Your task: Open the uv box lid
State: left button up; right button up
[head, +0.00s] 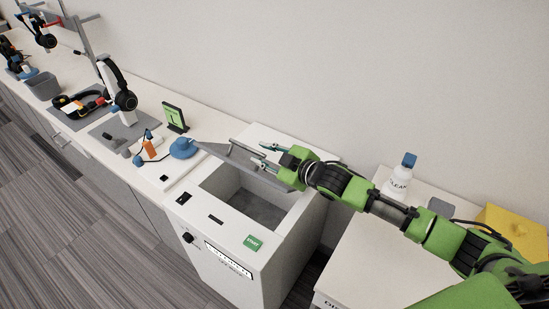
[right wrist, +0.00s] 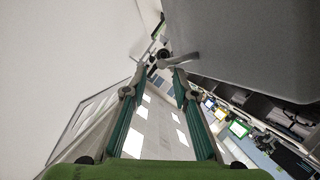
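The white UV box (head: 270,262) stands in the middle of the head view, with its grey inner cavity showing. Its grey lid (head: 243,163) is raised at the back of the opening, tilted up and seen nearly edge-on. A thin handle (head: 232,146) shows on the lid's far side. My right gripper (head: 264,153) is behind the lid at its upper part, fingers apart with nothing held between them. In the right wrist view the lid's grey face (right wrist: 260,40) fills the upper right, beside the fingertips. Contact with the lid is unclear. My left gripper is out of view.
A green START button (head: 252,243) is on the box's front top edge. Left is a long counter with a blue round device (head: 183,148), a small green-screen stand (head: 174,117) and headsets (head: 122,92). Right, a white table holds a bottle (head: 398,184) and a yellow container (head: 512,225).

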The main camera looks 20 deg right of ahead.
jog(key=v, duration=0.5)
jog(key=shift+f, duration=0.1)
dwell(0.4)
